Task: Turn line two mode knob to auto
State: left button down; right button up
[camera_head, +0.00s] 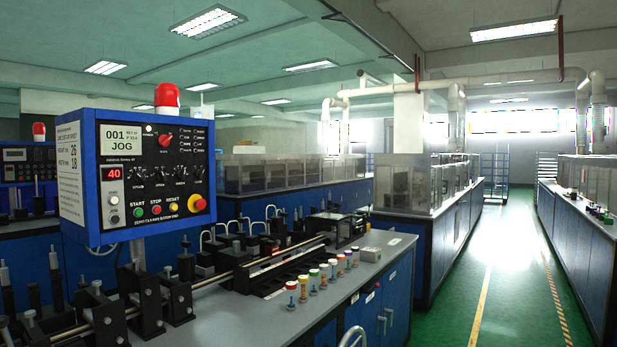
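A blue control box (135,228) stands on a post at the left, with a black front panel. A red rotary knob (165,139) sits at the panel's upper middle, with small labels to its right. Its pointer direction is too small to tell. The screen (120,138) left of the knob reads 001 and JOG. A second blue control box (28,169) stands farther back at the far left, partly hidden; its knobs are too small to read. I cannot tell which box is line two. Neither of my grippers is in view.
The near box has a 40 readout (114,173), a row of small black knobs, coloured buttons and a red emergency stop (196,203). A grey bench (385,258) carries rails and several coloured bottles. A green-floored aisle (505,270) at the right is clear.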

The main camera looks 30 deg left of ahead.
aim_at(199, 174)
jog(key=z, duration=0.45)
jog(key=i, duration=3.45)
jog(key=u, duration=4.35)
